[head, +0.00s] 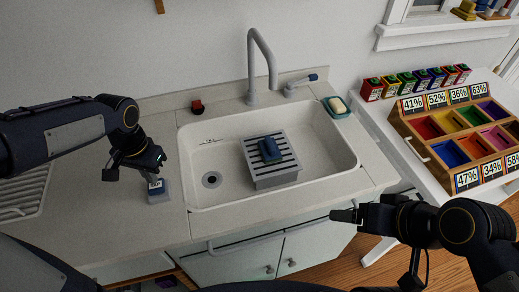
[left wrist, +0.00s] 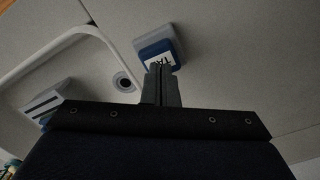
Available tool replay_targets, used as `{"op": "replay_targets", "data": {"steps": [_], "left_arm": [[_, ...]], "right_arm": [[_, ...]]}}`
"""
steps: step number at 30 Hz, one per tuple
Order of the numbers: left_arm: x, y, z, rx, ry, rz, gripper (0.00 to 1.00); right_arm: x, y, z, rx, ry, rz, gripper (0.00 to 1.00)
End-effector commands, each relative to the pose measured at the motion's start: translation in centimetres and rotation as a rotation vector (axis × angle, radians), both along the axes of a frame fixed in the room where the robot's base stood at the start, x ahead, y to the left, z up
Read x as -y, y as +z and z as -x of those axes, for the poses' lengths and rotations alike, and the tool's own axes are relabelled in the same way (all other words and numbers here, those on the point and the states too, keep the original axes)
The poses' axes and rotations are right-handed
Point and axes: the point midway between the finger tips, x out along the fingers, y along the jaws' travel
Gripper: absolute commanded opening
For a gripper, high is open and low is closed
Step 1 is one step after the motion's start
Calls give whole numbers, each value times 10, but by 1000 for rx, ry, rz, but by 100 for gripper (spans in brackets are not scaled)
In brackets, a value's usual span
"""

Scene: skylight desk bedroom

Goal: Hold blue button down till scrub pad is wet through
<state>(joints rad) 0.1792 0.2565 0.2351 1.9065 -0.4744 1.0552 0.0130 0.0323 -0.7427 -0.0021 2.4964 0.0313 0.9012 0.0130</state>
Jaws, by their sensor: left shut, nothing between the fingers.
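The blue button (head: 158,184) is on a small grey block on the counter left of the sink. In the left wrist view the blue button (left wrist: 154,47) has a white label, partly hidden by my fingertips. My left gripper (head: 152,176) is shut and empty, its tips at the button; I cannot tell whether they press it. The blue scrub pad (head: 270,148) lies on a grey slatted rack (head: 259,171) in the sink, below the tap spout (head: 272,84). I see no water stream; the pad's wetness is unclear. My right gripper (head: 343,215) is in front of the sink cabinet, its opening unclear.
The white sink (head: 222,141) has a drain at its left. A red-topped item (head: 197,106) and a teal soap dish (head: 337,107) stand behind it. A wooden sorting box (head: 424,157) and several small coloured boxes stand on the right table. Counter front left is clear.

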Motion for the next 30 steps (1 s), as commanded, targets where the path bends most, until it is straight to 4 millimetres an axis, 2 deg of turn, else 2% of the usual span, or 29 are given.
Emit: {"op": "replay_targets", "data": {"steps": [10,30], "left_arm": [[0,-2,0,0,0,0,0],[0,-23,0,0,0,0,0]], "right_arm": [[0,-2,0,0,0,0,76],[0,-18,0,0,0,0,76]]}}
